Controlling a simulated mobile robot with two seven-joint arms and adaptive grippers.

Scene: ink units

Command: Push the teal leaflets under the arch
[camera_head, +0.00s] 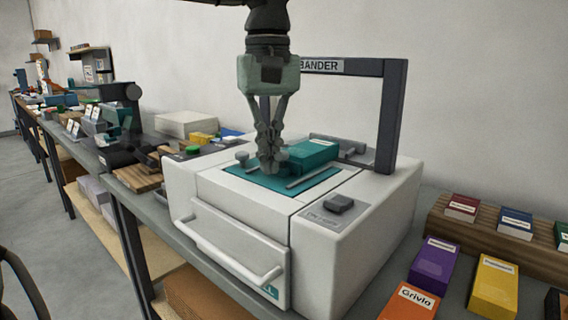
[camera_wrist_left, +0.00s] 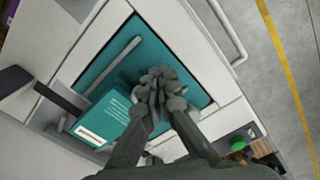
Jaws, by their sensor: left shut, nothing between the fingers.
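The teal leaflets (camera_head: 314,151) form a small block on the teal bed of the white bander, close to the dark arch (camera_head: 393,110). I cannot tell how far under the arch they are. The left wrist view shows the leaflets (camera_wrist_left: 104,122) with a white label, beside my fingers and next to a dark bar of the arch (camera_wrist_left: 62,97). My left gripper (camera_head: 270,163) points down, fingertips together and empty, low over the bed on the near left side of the leaflets. It also shows in the left wrist view (camera_wrist_left: 158,92). My right gripper is not in view.
Grey guide rails (camera_head: 315,177) lie along the teal bed (camera_head: 262,181). A grey button (camera_head: 340,203) sits on the bander's front right. Purple (camera_head: 434,262), yellow (camera_head: 494,284) and orange (camera_head: 410,301) packs lie to the right. A white box (camera_head: 187,124) stands behind left.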

